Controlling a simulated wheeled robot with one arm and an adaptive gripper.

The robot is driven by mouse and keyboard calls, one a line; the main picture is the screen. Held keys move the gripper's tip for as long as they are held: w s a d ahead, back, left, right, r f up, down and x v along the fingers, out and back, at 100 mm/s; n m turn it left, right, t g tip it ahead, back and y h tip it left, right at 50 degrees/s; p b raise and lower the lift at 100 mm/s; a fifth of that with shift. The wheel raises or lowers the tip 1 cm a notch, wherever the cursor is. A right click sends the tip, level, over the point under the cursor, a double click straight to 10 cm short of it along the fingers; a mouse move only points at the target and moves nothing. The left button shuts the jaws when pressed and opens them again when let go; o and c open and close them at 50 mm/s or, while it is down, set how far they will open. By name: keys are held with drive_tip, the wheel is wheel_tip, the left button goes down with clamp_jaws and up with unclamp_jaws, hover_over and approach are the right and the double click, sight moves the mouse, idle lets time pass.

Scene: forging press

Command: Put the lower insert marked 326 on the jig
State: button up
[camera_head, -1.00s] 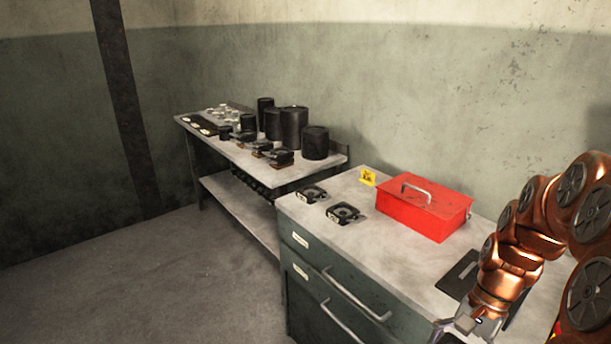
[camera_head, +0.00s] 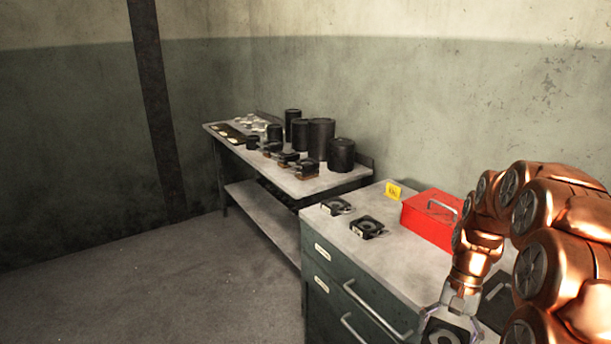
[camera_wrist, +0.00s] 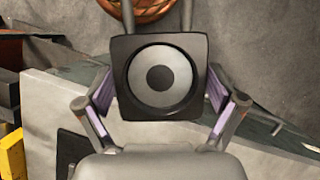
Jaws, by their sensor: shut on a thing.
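My gripper (camera_wrist: 160,95) is shut on a dark square insert (camera_wrist: 125,97) with a round pale ring and a dark centre. The fingers press its two sides, and I see no number on it. In the head view the held insert (camera_head: 445,333) is at the bottom edge, partly cut off, at the front of the cabinet. Two black square pieces with round centres, one at the back (camera_head: 335,206) and one nearer (camera_head: 368,228), lie on the cabinet top. I cannot tell which thing is the jig.
A red toolbox (camera_head: 428,222) and a yellow tag (camera_head: 394,191) stand on the grey cabinet (camera_head: 400,262). A farther table (camera_head: 330,184) bears black cylinders (camera_head: 321,138) and small dark blocks. The floor (camera_head: 190,285) at left is clear.

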drive_tip(key=w+a+f+n+h, duration=0.2)
drive_tip(key=w+a+f+n, duration=0.2)
drive_tip(key=w+a, duration=1)
drive_tip(key=shift+w+f+n+g+h, duration=0.2)
drive_tip(key=shift+w+n+g+h, duration=0.25)
drive_tip(key=shift+n, duration=1.25)
drive_tip(key=shift+d+r, duration=0.1)
drive_tip(key=shift+r, duration=0.05)
